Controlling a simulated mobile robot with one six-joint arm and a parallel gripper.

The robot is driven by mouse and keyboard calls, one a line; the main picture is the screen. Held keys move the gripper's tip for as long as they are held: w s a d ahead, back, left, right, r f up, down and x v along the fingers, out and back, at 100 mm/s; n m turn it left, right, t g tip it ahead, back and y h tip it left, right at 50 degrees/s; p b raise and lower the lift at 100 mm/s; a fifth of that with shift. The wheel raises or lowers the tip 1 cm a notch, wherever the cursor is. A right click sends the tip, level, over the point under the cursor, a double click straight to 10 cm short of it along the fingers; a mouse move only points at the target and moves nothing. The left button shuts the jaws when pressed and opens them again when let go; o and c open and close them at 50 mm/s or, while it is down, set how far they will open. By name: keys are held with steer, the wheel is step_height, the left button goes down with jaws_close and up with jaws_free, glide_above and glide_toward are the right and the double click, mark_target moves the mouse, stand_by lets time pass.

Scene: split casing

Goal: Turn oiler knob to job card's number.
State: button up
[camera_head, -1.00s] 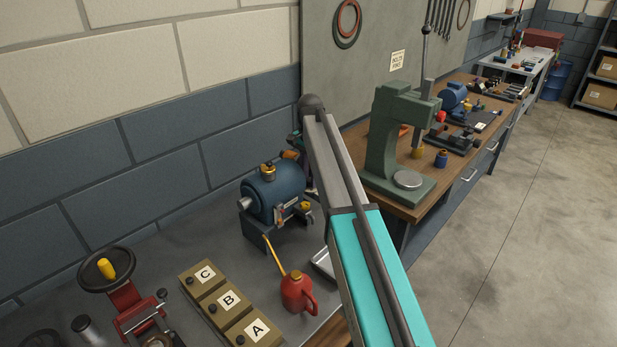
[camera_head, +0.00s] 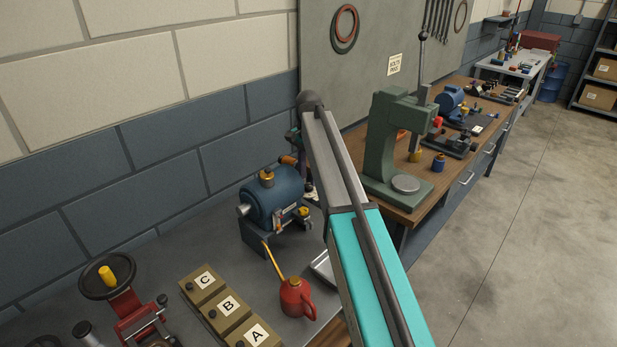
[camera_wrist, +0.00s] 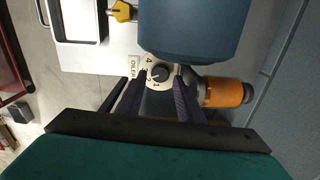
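The oiler knob (camera_wrist: 160,73) is a small dark knob at the centre of a pale round dial with numbers up to 4, beside an "OILER" label (camera_wrist: 134,68), in the wrist view. The dial is below a blue casing (camera_wrist: 195,30), which also shows in the head view (camera_head: 273,195). My gripper (camera_wrist: 158,85) is open, its two dark fingers apart on either side of the dial's lower part. I cannot tell whether they touch the knob. The knob's pointer setting is too small to read. In the head view my arm hides most of the gripper. I cannot make out a job card.
An orange cylinder (camera_wrist: 226,92) is close to the right finger. In the head view, a red oil can (camera_head: 296,298) and lettered boxes (camera_head: 228,306) are in front of the casing. A green press (camera_head: 385,140) stands right of my arm. The wall is close behind.

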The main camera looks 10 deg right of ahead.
mark_target(309, 186)
steer(key=shift+r+p, duration=1.1)
steer(key=shift+r, duration=1.35)
